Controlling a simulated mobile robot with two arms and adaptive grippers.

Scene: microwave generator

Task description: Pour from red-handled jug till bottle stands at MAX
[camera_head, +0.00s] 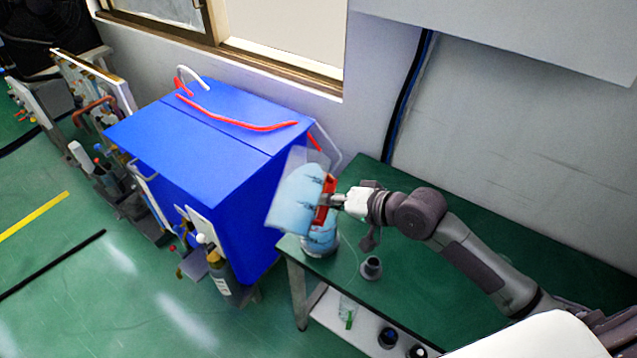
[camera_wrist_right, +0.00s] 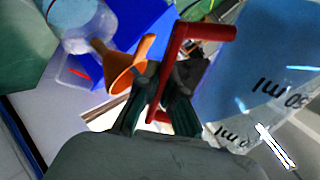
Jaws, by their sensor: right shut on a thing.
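The clear jug (camera_head: 292,200) with blue liquid and dark marks is tipped in the head view, above the table's left end. Its red handle (camera_head: 326,198) is clasped by my right gripper (camera_head: 334,201); the handle also shows between the fingers in the right wrist view (camera_wrist_right: 201,32). The bottle (camera_head: 320,240), with blue in it, stands on the table just below the jug, which partly hides it. In the wrist view an orange funnel (camera_wrist_right: 122,68) adjoins a translucent container (camera_wrist_right: 78,22) that appears to be the bottle. The MAX mark and any stream cannot be made out. My left gripper is out of view.
A blue generator box (camera_head: 205,150) with a red hose (camera_head: 235,118) stands close left of the jug. A small dark grey piece (camera_head: 371,268) sits on the green table (camera_head: 420,290) near its front edge. The wall rises behind.

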